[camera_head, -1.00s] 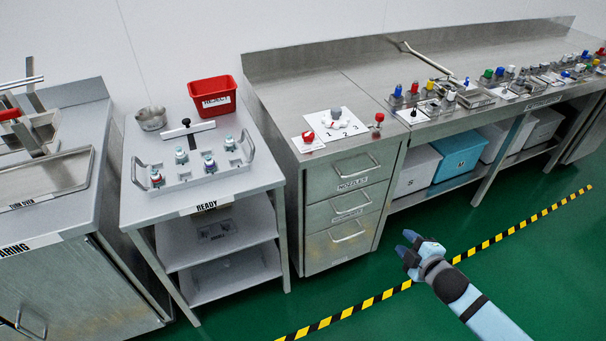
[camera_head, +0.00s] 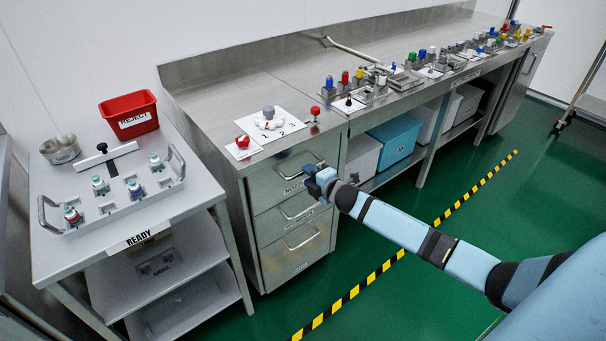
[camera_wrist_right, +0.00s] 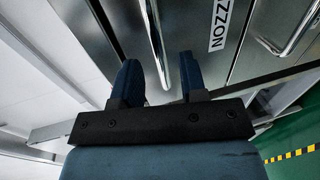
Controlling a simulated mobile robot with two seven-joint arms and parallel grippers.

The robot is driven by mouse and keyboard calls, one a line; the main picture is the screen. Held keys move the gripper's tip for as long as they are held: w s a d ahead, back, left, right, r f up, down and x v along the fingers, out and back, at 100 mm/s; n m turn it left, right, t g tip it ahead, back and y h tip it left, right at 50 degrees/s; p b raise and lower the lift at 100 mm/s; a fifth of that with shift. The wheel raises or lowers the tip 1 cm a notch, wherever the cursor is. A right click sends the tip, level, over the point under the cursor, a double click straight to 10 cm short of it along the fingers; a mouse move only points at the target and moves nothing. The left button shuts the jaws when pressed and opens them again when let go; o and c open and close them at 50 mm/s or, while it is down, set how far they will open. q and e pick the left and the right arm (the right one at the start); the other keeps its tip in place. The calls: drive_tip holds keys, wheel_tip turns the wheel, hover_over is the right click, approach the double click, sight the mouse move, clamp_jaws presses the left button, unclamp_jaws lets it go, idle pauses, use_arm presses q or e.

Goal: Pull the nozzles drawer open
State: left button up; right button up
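The nozzles drawer (camera_head: 278,179) is the top one of three steel drawers and looks shut. Its bar handle (camera_head: 303,165) is partly hidden behind my right gripper (camera_head: 318,180). In the right wrist view, the drawer's NOZZLES label (camera_wrist_right: 218,25) lies to the right of its handle (camera_wrist_right: 156,45). My right gripper (camera_wrist_right: 160,80) is open there, with the handle showing between its two fingers; I cannot tell whether either finger touches it. My left gripper is not in view.
Two more drawers (camera_head: 290,252) with bar handles lie below. A cart (camera_head: 50,265) with a nozzle tray and a red reject bin (camera_head: 130,115) stands to the left. A teal bin (camera_head: 393,140) sits under the bench. Green floor (camera_head: 375,240) in front is open.

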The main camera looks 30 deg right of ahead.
drive_tip(key=shift+x, duration=1.75)
drive_tip(key=shift+a, duration=0.1)
clamp_jaws()
